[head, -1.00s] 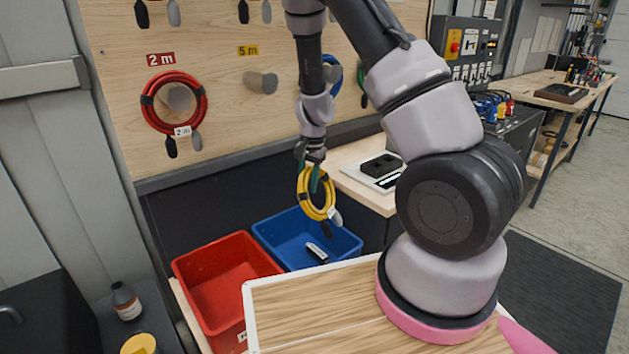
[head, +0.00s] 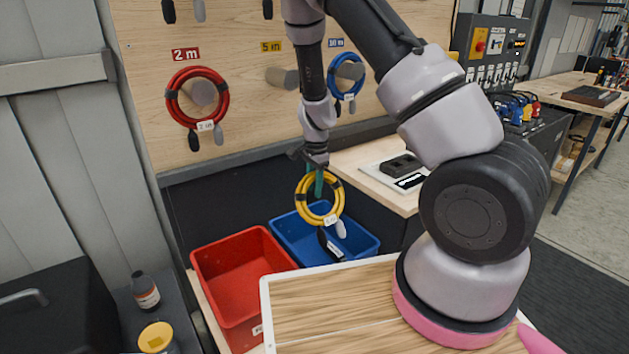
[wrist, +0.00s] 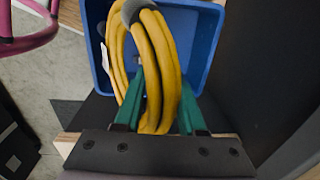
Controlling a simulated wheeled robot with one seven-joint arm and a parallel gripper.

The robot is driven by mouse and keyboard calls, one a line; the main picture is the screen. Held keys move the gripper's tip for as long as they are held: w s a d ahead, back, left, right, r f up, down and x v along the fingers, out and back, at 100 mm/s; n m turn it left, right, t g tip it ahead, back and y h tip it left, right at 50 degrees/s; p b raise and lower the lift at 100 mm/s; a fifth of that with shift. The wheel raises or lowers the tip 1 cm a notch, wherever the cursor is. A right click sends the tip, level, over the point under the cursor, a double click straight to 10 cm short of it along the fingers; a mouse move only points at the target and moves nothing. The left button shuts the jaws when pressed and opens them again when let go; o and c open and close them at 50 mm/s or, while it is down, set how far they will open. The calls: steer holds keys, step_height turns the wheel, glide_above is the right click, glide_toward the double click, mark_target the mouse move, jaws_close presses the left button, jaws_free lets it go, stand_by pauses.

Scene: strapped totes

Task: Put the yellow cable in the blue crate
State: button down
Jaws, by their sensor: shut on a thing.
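The yellow cable (head: 338,208) is a coiled loop with black ties, a white tag and dark and grey plug ends hanging down. My gripper (head: 317,184) is shut on the top of the coil and holds it in the air. In the head view the coil hangs in front of the blue crate (head: 364,243), covering part of it. In the wrist view the green fingers close around the yellow cable (wrist: 163,72), with the blue crate (wrist: 97,52) behind and below it. The gap between coil and crate is hard to judge.
A red crate (head: 218,253) stands left of the blue one. A white-edged wooden tabletop (head: 266,310) lies in front. A red cable (head: 171,100) and a blue cable (head: 337,93) hang on the pegboard behind. An empty peg (head: 283,78) is under the 5 m label.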

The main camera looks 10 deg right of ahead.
step_height(320, 180, down, 14)
stand_by(1.2)
steer(key=shift+f, duration=2.15)
stand_by(0.8)
steer(key=shift+c, duration=2.1)
jaws_free()
step_height(320, 180, up, 11)
steer(key=shift+s+d+f, duration=0.15)
steer(key=shift+s, duration=0.15)
